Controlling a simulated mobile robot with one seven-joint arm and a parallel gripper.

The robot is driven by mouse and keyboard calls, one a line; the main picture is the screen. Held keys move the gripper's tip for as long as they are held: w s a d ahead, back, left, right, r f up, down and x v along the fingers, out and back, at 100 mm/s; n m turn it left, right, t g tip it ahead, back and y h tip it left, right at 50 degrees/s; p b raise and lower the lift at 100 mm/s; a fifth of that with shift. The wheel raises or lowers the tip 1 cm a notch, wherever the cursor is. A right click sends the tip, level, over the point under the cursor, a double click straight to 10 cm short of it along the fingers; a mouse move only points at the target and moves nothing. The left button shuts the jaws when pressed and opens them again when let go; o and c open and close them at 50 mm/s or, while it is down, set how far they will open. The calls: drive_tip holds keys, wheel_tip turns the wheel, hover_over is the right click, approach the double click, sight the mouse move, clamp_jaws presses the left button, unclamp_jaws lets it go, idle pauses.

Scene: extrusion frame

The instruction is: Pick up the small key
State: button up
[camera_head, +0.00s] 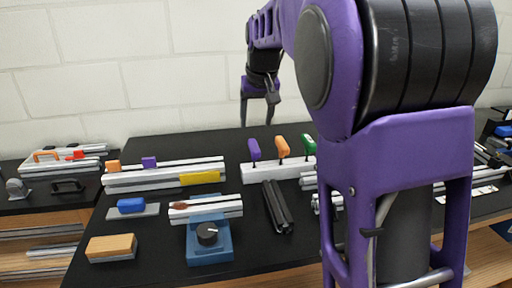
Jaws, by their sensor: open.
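Three keys with coloured handles stand upright in a pale holder block (265,174) on the black table. They are a purple-handled key (254,150), an orange-handled key (282,147) and a green-handled key (308,144), partly beside my arm's edge. Their handles look much alike in size, so I cannot tell which is the small key. My gripper (257,119) is open and empty, pointing down. It hangs in the air above and behind the block in the picture, apart from the keys.
Aluminium extrusions (165,176) with a yellow piece (200,178) lie left of the block. A blue device with a black knob (208,234), dark bars (278,207) and a wooden-topped block (111,247) are nearer. My purple arm hides the table's right part. Bare table lies behind the block.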

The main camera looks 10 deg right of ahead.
sight(253, 146)
drive_tip(key=b+x, duration=0.1)
drive_tip(key=x, duration=0.9)
drive_tip(key=shift+w+f+b, duration=0.1)
drive_tip(key=shift+f+b, duration=0.05)
drive_tip(key=shift+b, duration=0.15)
drive_tip(key=shift+w+d+b+x, duration=0.15)
drive_tip(key=shift+b+x, duration=0.1)
drive_tip(key=shift+x, duration=1.3)
drive_tip(key=shift+w+d+b+x, duration=0.1)
drive_tip(key=shift+b+x, duration=0.15)
drive_tip(key=shift+x, duration=1.3)
clamp_jaws()
